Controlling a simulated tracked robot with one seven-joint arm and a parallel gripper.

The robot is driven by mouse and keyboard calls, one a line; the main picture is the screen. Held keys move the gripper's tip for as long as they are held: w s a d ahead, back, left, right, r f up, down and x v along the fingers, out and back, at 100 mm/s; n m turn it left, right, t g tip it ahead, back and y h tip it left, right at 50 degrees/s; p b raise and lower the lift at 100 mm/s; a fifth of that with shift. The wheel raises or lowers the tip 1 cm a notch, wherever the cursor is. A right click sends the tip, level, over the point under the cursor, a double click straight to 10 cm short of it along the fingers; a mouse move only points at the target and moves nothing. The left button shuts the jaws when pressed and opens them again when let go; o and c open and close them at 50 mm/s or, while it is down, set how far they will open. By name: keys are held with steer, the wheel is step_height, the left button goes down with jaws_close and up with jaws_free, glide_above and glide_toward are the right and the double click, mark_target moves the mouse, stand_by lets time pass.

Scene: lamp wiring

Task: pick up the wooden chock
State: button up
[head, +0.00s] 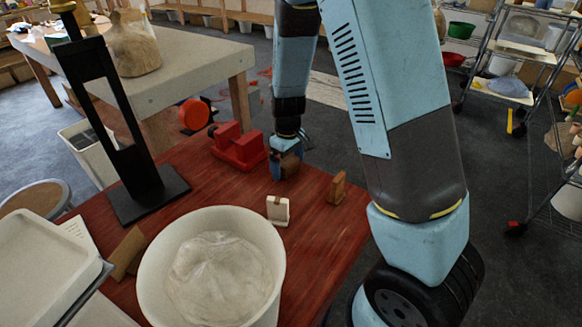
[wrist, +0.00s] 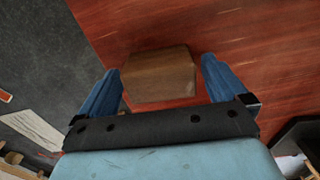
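The wooden chock (wrist: 158,76) is a brown block over the red tabletop in the wrist view. It lies between the two blue fingers of my gripper (wrist: 161,75). A thin gap shows between the chock and the right finger; the left finger is very close to its side. The fingers look spread and open around it. In the head view my gripper (head: 286,170) points down at the far part of the red table, with brown wood of the chock (head: 290,165) partly hidden between the fingers. I cannot tell whether the fingers touch it.
A red clamp-like object (head: 238,147) stands just left of my gripper. A small white piece (head: 278,211) and another brown wooden block (head: 337,188) stand nearer. A large white bucket (head: 268,232) and a black stand (head: 150,200) fill the left. The table edge is close by.

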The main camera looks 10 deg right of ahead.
steer(key=c, duration=0.9)
steer(key=shift+c, duration=0.2)
steer(key=shift+r, duration=0.15)
